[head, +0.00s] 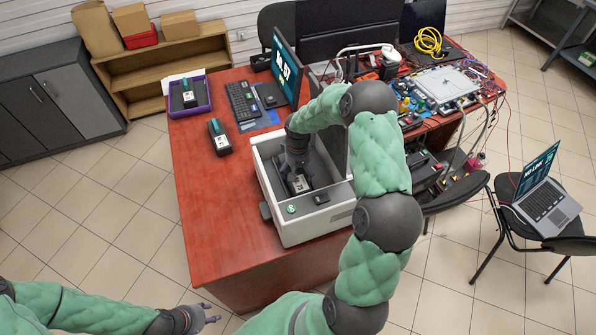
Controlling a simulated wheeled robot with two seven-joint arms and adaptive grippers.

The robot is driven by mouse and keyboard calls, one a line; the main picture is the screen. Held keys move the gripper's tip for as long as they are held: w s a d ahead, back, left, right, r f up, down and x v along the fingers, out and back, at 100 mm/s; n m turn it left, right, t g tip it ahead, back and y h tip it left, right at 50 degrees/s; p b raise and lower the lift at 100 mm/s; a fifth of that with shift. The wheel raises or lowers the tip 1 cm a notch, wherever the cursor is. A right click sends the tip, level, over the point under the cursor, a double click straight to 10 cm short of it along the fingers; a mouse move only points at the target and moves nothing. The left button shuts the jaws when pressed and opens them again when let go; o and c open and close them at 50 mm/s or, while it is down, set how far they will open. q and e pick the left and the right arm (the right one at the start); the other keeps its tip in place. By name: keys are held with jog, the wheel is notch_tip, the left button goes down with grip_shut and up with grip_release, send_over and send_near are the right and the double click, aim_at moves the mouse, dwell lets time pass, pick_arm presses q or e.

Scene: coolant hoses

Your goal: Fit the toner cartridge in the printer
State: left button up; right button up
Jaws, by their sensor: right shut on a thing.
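The white printer (303,232) stands open on the red-brown desk, with a dark inner bay and a green round mark on its front ledge. A dark toner cartridge with a pale label (299,184) is down in the bay. My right gripper (297,172) reaches into the bay from above, shut on this cartridge; its fingertips are partly hidden. I cannot tell whether the cartridge is fully seated. A second cartridge (219,138) lies on the desk left of the printer. A third cartridge (189,97) is in a purple tray (205,104). My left gripper (213,312) is open and empty, low in front of the desk.
A monitor (287,66) and keyboard (242,102) stand behind the printer. Electronics boards (442,85) and cables crowd the desk's right side. A chair with a laptop (546,197) is at right. The desk's left front is clear.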

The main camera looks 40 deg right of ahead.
aim_at(298, 171)
jog(key=shift+f, duration=0.1)
jog(key=o, duration=1.4)
jog(key=shift+r, duration=0.2)
notch_tip(298, 171, up, 12)
jog(key=p, duration=0.1)
